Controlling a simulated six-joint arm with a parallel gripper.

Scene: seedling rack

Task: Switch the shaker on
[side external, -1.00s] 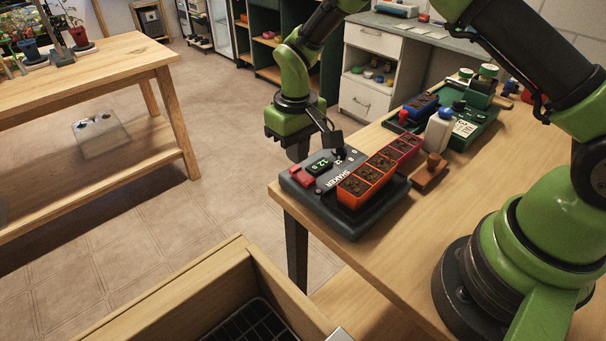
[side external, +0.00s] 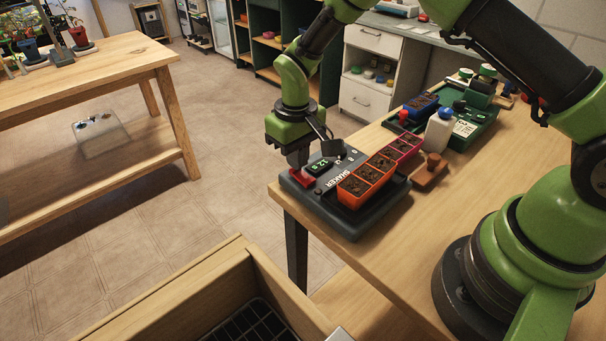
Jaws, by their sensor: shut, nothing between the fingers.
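The dark grey shaker (side external: 374,216) sits at the near left corner of the wooden table. Its left end has a red rocker or switch (side external: 302,179) and a small lit green display (side external: 319,166). A row of orange to magenta soil-filled pots (side external: 366,177) sits on its platform. My gripper (side external: 298,165) is shut and empty, pointing down right over the shaker's red switch. The fingertips hide part of the switch. I cannot tell whether they touch it or which way the switch is set.
A wooden stamp (side external: 430,172) and a white bottle with a blue cap (side external: 438,131) stand behind the shaker to the right. An open wooden drawer (side external: 180,295) is in the foreground.

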